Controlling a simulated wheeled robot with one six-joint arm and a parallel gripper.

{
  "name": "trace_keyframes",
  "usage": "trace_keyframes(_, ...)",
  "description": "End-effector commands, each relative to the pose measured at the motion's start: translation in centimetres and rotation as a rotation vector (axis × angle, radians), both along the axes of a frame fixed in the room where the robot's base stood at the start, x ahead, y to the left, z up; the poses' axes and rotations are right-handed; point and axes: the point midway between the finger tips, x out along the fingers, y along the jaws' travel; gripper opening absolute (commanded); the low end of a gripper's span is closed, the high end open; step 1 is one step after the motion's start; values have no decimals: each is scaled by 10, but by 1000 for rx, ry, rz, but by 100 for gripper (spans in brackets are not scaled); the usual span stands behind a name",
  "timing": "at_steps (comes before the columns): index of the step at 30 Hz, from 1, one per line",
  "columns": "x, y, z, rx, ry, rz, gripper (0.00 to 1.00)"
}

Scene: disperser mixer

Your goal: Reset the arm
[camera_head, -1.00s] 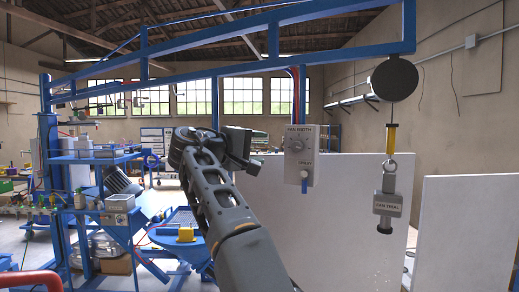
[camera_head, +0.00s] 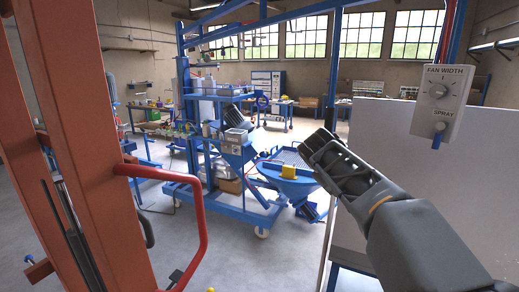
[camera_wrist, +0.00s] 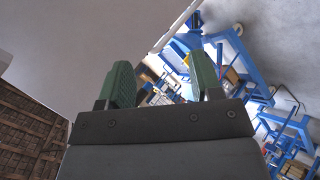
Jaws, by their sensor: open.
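My gripper (camera_wrist: 163,82) shows in the wrist view with its two green fingers spread apart and nothing between them. In the head view my arm (camera_head: 405,225) reaches from the lower right up to the middle, in front of the white panel (camera_head: 450,165). Its far end is dark and foreshortened there, and the fingers cannot be made out.
A grey control box (camera_head: 440,100) marked FAN WIDTH and SPRAY hangs right above my arm. A blue cart (camera_head: 232,198) and a blue round-topped stand (camera_head: 285,187) are mid-room. An orange frame (camera_head: 95,150) with a red rail (camera_head: 200,210) fills the left. Grey floor shows between.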

Motion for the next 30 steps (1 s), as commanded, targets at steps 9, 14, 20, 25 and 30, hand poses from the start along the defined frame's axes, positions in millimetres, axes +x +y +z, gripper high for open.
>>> trace_keyframes(9, -127, 42, -127, 527, 81, -106, 59)
trace_keyframes(14, -184, 55, -167, 694, 91, -185, 59)
trace_keyframes(20, -221, 55, -182, 750, 69, -216, 59)
trace_keyframes(25, -223, 55, -172, 753, 26, -210, 59)
trace_keyframes(30, -223, 53, -171, 753, 21, -212, 59)
